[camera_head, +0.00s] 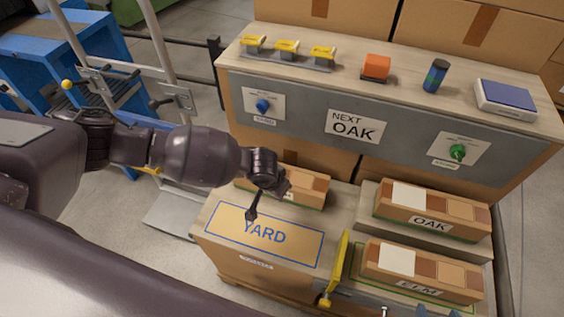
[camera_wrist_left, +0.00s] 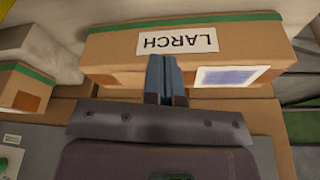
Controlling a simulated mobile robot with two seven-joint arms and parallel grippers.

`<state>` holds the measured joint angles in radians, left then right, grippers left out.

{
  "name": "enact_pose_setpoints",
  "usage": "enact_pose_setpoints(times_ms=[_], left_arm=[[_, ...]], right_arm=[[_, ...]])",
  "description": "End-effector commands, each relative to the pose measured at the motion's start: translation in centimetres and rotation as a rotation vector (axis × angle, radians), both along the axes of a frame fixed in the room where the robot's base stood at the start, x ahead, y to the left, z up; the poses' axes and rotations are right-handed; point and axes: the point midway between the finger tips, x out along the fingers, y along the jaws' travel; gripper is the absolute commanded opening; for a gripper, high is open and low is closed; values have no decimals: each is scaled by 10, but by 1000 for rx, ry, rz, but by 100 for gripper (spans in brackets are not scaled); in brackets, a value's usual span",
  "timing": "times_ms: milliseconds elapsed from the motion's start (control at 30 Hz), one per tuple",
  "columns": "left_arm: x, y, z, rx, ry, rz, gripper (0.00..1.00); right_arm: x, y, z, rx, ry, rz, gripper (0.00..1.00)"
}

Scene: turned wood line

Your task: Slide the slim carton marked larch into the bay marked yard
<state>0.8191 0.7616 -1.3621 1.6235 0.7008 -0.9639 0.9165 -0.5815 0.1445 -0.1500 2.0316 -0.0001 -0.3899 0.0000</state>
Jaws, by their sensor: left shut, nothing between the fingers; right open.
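The slim carton marked larch (camera_head: 314,185) lies behind the yard bay in the head view. My left arm hides its left part and most of its label. In the left wrist view the larch carton (camera_wrist_left: 120,48) appears upside down, its label readable. The bay marked yard (camera_head: 295,246) is a bare blue-outlined panel in front of the carton. My left gripper (camera_head: 250,215) is shut and empty, pointing down before the label side; its fingers (camera_wrist_left: 165,75) overlap the label's lower edge. I cannot tell if they touch. My right gripper (camera_head: 402,311) barely shows at the bottom edge, open.
Cartons marked oak (camera_head: 400,211) and elm (camera_head: 385,262) lie to the right. A yellow upright plate (camera_head: 337,264) stands between yard and elm. Behind is a grey-fronted counter (camera_head: 300,108) with a sign, a blue knob (camera_head: 263,105) and a green knob (camera_head: 457,152).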

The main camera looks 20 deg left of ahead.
Motion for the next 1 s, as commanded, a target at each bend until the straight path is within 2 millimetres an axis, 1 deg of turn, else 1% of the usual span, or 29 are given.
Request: enact_pose_setpoints(times_ms=[33,100,200,367,467,567,667,833,1000], left_arm=[[-5,6,-5,12,36,69,0],[-8,12,-7,19,73,168,0],[-12,15,-8,24,101,265,0],[-12,17,-8,21,105,329,0],[-7,16,-8,19,105,336,0],[4,16,-9,19,103,334,0],[19,16,-10,19,103,334,0],[48,15,-11,18,105,333,0],[77,15,-12,19,105,332,0]], right_arm=[[0,0,-1,1,1,-1,64],[-1,0,-1,2,2,-1,64],[-1,0,-2,1,3,-1,64],[-1,0,-2,1,4,-1,64],[-2,0,-5,1,7,-2,64],[-3,0,-8,1,11,-1,64],[-4,1,-13,1,16,0,64],[-4,1,-20,0,23,3,64],[0,2,-23,-2,21,11,64]])
